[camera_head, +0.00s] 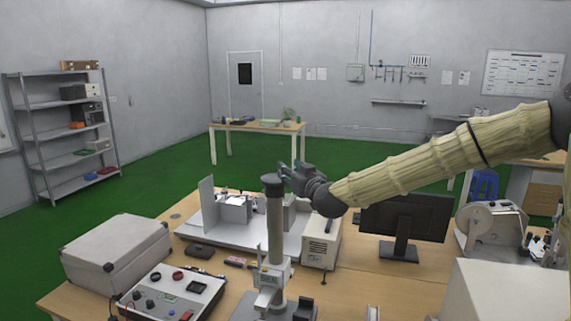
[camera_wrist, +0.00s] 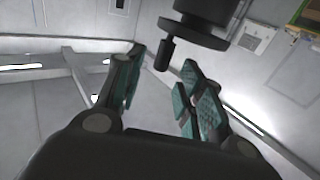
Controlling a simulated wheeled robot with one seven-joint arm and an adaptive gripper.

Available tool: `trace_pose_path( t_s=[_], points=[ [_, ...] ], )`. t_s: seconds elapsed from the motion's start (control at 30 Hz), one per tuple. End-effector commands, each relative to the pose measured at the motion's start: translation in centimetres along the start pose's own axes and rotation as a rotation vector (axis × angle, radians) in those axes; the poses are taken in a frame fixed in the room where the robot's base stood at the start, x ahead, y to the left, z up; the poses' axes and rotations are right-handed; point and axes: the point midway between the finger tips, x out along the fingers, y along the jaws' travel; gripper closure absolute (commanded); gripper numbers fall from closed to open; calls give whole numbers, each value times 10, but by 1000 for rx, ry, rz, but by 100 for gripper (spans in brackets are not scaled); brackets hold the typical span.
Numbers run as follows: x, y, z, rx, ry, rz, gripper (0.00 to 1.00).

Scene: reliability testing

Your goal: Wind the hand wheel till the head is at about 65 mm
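The test stand has an upright grey column (camera_head: 275,225) on the near bench. A dark round hand wheel (camera_head: 273,181) sits at its top. The light grey head (camera_head: 271,277) is low on the column; I cannot read its height. My gripper (camera_head: 291,174) is beside the wheel, on its right in the head view. In the wrist view the dark wheel (camera_wrist: 207,32) is at the top, with its crank handle (camera_wrist: 164,53) sticking out. My gripper (camera_wrist: 163,64) is open, its two green-padded fingers on either side of the handle's end. I see no clear contact with it.
A white instrument box (camera_head: 320,243) and a monitor (camera_head: 405,218) stand right of the column. A control box (camera_head: 173,294) and a large grey case (camera_head: 117,250) are at left. A fixture with a grey upright plate (camera_head: 208,205) stands behind the column.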

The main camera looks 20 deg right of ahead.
Motion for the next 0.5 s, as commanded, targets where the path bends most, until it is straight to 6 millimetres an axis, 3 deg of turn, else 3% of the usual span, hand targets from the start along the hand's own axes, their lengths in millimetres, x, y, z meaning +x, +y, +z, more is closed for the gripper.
trace_pose_path(
  t_s=[0.2,0.5],
  points=[
    [23,0,-1,0,-2,0,62],
    [40,0,0,1,-2,0,62]
  ],
)
